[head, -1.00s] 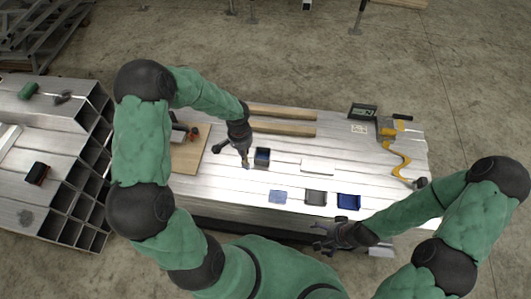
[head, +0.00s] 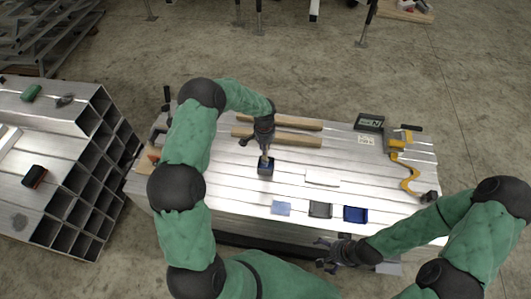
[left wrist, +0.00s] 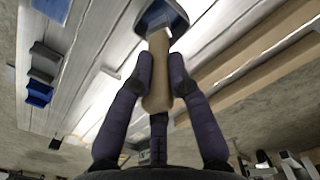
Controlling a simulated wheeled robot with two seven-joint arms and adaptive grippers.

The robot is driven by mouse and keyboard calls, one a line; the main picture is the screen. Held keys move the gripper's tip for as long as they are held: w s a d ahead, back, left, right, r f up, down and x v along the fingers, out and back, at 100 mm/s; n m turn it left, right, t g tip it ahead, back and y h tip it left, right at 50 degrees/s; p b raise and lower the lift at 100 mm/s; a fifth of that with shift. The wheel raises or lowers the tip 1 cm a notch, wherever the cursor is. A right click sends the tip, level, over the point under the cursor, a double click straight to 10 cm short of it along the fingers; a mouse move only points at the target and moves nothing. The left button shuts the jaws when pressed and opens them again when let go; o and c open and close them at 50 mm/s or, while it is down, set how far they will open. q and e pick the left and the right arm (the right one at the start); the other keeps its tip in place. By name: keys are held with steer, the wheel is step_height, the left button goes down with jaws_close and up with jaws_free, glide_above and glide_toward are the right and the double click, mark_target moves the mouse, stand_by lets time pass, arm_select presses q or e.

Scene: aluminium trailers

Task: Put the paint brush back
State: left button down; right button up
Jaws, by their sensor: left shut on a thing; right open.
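My left gripper (head: 265,148) is shut on the paint brush, which has a pale wooden handle (left wrist: 157,75). The brush (head: 265,160) points down at a small dark blue open container (head: 265,172) on the metal table. In the left wrist view the brush's far end overlaps the opening of the container (left wrist: 180,14). I cannot tell how deep the end is inside. My right gripper (head: 333,252) is open and empty by the table's front edge.
Small trays in light blue (head: 281,208), grey (head: 320,209) and dark blue (head: 355,214) lie along the front. Wooden bars (head: 285,137) lie behind the container. A yellow brace (head: 408,172) is at the right. Stacked aluminium tubes (head: 75,190) stand at the left.

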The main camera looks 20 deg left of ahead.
arm_select(q)
steer(key=shift+w+f, duration=0.3)
steer(key=shift+w+f+b, duration=0.1)
steer(key=shift+f+b, duration=0.85)
steer(key=shift+f, duration=0.65)
steer(key=shift+f, duration=0.2)
steer(key=c, duration=1.2)
jaws_free()
steer(key=shift+r, duration=0.1)
